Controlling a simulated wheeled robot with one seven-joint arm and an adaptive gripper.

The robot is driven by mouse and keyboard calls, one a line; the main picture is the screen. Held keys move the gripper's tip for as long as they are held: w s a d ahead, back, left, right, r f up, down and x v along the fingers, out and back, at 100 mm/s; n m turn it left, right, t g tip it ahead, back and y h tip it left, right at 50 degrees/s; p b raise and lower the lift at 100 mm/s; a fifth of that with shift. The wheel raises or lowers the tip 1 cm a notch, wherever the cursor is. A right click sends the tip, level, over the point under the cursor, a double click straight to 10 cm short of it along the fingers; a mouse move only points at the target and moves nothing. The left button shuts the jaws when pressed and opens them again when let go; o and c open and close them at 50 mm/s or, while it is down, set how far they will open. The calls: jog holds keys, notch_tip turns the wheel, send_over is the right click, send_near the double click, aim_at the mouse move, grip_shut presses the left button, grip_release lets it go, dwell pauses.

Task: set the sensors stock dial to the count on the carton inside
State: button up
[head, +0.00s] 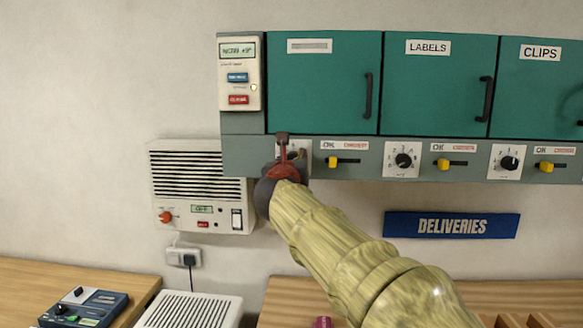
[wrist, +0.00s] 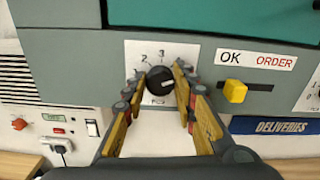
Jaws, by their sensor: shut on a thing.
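My gripper (head: 285,158) is at the dial under the leftmost teal cupboard. In the wrist view its two fingers (wrist: 159,76) close on either side of the black dial knob (wrist: 160,84). The numbers 2 and 3 show above the knob on its white plate (wrist: 181,51); the others are hidden or unclear. A pale mark on the knob points roughly right. The leftmost cupboard door (head: 322,85) is closed, so no carton is visible. Its label (head: 310,46) is too blurred to read.
Cupboards marked LABELS (head: 428,47) and CLIPS (head: 540,53) stand closed to the right, with their own dials. A yellow OK/ORDER slider (wrist: 235,91) is right of my fingers. A wall unit (head: 200,188) and a button panel (head: 239,72) are on the left.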

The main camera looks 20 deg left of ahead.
jog(key=shift+f+m+b, duration=0.3)
jog(key=shift+m+b, duration=0.3)
jog(key=shift+m, duration=0.6)
jog(key=o, duration=1.2)
jog(key=shift+r, duration=0.2)
jog(key=shift+c, duration=0.2)
jog(key=shift+s, duration=0.1)
jog(key=v, duration=1.1)
jog(key=shift+s, duration=0.35)
